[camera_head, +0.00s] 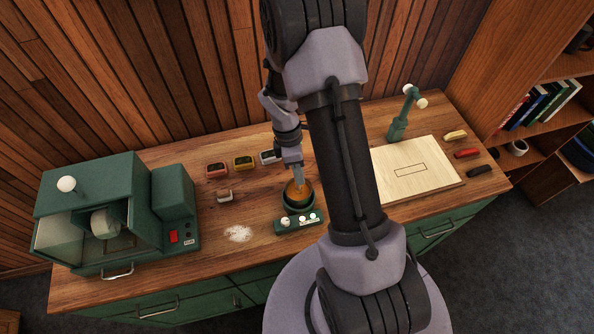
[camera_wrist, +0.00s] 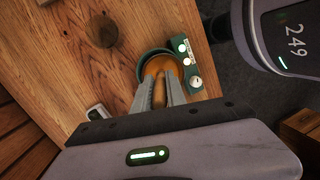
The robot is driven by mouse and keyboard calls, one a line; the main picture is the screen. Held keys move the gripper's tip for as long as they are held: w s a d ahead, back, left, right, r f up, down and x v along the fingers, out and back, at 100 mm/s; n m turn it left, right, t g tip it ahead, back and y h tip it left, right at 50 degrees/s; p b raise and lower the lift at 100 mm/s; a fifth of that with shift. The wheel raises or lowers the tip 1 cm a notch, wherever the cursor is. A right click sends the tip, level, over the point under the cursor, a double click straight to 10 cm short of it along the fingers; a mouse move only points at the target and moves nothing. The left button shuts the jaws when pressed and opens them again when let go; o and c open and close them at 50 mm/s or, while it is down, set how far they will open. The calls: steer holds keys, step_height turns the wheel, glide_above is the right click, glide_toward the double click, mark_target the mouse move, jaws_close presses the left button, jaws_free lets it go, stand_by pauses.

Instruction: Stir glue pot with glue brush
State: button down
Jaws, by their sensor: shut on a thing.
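The glue pot (camera_head: 290,206) is a round green pot on a green base with pale knobs, near the middle of the bench. It holds amber glue. In the wrist view the pot (camera_wrist: 145,59) lies just beyond my fingertips. My gripper (camera_head: 296,175) points down over the pot and is shut on the glue brush (camera_wrist: 160,91), a brownish stick between the two fingers. The brush's lower end is over or in the pot's opening; its tip is hidden, so I cannot tell how deep it reaches.
A green machine (camera_head: 95,215) with a clear front stands at the left. A pale board (camera_head: 418,170) and a green lamp (camera_head: 398,128) are at the right.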

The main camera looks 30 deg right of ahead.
steer(key=shift+w, duration=0.25)
steer(key=shift+s, duration=0.1)
steer(key=shift+r, duration=0.1)
steer(key=p+v, duration=0.6)
steer(key=shift+d+r, duration=0.35)
steer(key=shift+r, duration=0.05)
stand_by(0.5)
